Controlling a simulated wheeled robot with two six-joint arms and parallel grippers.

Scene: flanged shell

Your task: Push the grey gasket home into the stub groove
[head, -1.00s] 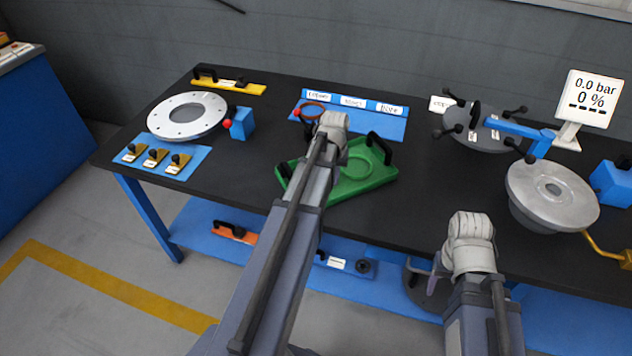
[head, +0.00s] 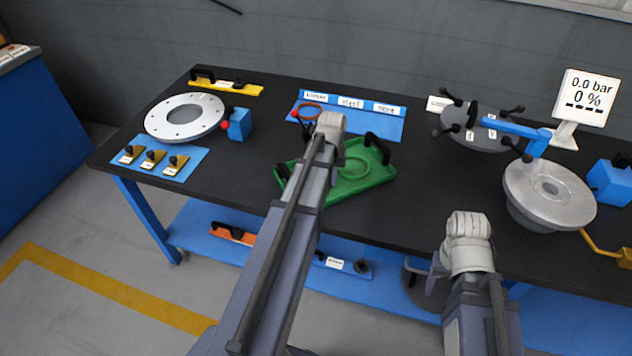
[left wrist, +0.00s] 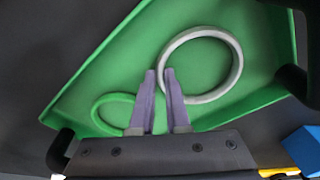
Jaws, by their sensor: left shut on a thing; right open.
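The grey gasket (left wrist: 233,62) is a pale ring over the green tray, in the left wrist view. My left gripper (left wrist: 160,74) is shut on the ring's left edge; I cannot tell whether the ring is raised or rests on the tray. In the head view my left arm hides the grey gasket and that gripper's fingers. My right gripper (head: 437,278) is low, in front of the bench edge, open and mostly hidden by its arm. A silver flanged shell (head: 573,208) with a raised round centre stands at the right; no groove can be made out.
The green tray (head: 374,184) has black handles and holds a green ring (left wrist: 98,112). Behind it lies a blue board (head: 385,130) with labels and a brown ring (head: 321,107). A white flange (head: 160,119) stands left; a grey disc with black knobs (head: 462,134) stands back right.

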